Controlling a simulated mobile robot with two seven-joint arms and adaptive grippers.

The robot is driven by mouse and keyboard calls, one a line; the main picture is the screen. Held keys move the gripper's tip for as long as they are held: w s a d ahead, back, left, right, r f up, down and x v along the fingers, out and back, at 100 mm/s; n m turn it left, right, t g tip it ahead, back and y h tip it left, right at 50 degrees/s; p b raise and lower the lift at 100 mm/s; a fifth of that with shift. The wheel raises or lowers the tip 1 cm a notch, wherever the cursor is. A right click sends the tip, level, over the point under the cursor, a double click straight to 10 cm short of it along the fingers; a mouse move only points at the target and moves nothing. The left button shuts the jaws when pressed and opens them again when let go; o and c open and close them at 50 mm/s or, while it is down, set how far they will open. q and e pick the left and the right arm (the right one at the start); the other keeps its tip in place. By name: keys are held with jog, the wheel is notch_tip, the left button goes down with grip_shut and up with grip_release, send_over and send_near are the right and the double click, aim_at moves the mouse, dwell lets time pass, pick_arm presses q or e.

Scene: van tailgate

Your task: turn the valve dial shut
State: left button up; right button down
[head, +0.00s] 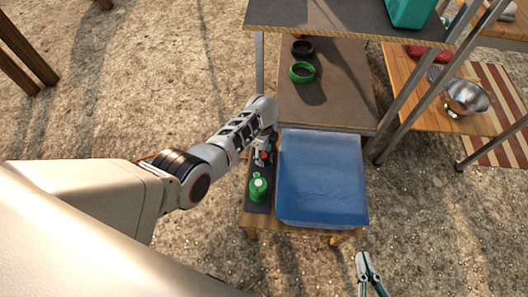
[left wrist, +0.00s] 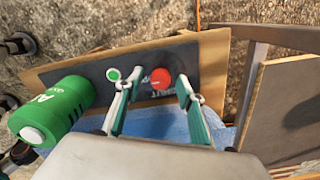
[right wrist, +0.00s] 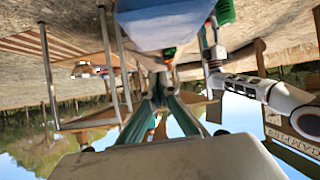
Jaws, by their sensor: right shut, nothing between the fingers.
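A dark panel (left wrist: 95,72) on a wooden board carries a red round knob (left wrist: 160,79), seemingly the valve dial, with a partly covered label that seems to read SHUT. A small green-and-white round mark or button (left wrist: 113,74) is left of it. My left gripper (left wrist: 157,88) is open, with one finger on each side of the red knob; contact cannot be told. In the head view the left gripper (head: 262,145) is over the panel, and the red knob (head: 264,156) is partly hidden. My right gripper (head: 366,262) is shut and empty, low at the right; it also shows in the right wrist view (right wrist: 160,82).
A green bottle (head: 258,187) stands on the panel's near end; it is large in the left wrist view (left wrist: 52,108). A blue covered block (head: 322,180) sits beside the panel.

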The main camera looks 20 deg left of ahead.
pick_arm(q)
jog(key=shift+r, duration=0.1)
jog(key=c, duration=0.9)
grip_shut()
